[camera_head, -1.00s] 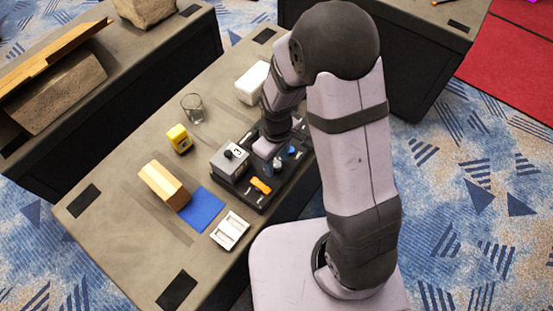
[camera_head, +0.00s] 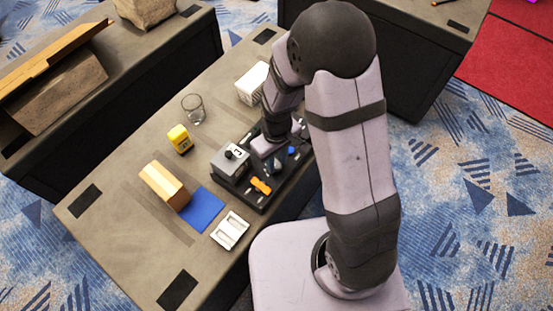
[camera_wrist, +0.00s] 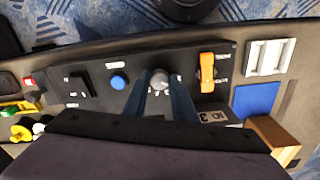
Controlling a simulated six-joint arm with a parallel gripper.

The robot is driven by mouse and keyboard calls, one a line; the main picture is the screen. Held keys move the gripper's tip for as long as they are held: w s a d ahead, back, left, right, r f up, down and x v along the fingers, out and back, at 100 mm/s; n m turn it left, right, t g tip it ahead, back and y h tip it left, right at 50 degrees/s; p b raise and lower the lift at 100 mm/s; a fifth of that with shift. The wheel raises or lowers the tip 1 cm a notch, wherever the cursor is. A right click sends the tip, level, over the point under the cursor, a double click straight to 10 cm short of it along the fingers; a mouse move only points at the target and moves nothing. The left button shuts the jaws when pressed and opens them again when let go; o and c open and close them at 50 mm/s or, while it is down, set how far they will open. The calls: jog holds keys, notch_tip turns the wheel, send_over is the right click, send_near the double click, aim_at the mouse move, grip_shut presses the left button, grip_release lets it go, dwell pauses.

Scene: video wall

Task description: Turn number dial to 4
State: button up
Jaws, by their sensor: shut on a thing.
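A black control panel (camera_head: 258,200) lies on the table under my gripper. In the wrist view a round grey dial (camera_wrist: 160,80) with small white marks around it sits on the panel (camera_wrist: 118,65). My gripper (camera_wrist: 159,76) has its two dark blue fingers on either side of the dial, shut on it. Which number the dial points to is too small to read. In the head view my gripper (camera_head: 273,167) is low over the panel, and it hides the dial.
Nearby are a wooden block (camera_head: 165,186), a yellow object (camera_head: 180,139), a glass (camera_head: 193,108) and a white box (camera_head: 252,84).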

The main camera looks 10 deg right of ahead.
jog(key=m+p, duration=0.1)
jog(key=m, duration=0.7)
jog(key=shift+p, duration=0.3)
jog(key=m, duration=0.3)
jog(key=shift+m, duration=0.3)
jog(key=shift+m+p, duration=0.5)
jog(key=shift+m, duration=1.4)
jog(key=o, duration=1)
jog(key=shift+o, duration=0.2)
jog(key=shift+r, duration=0.15)
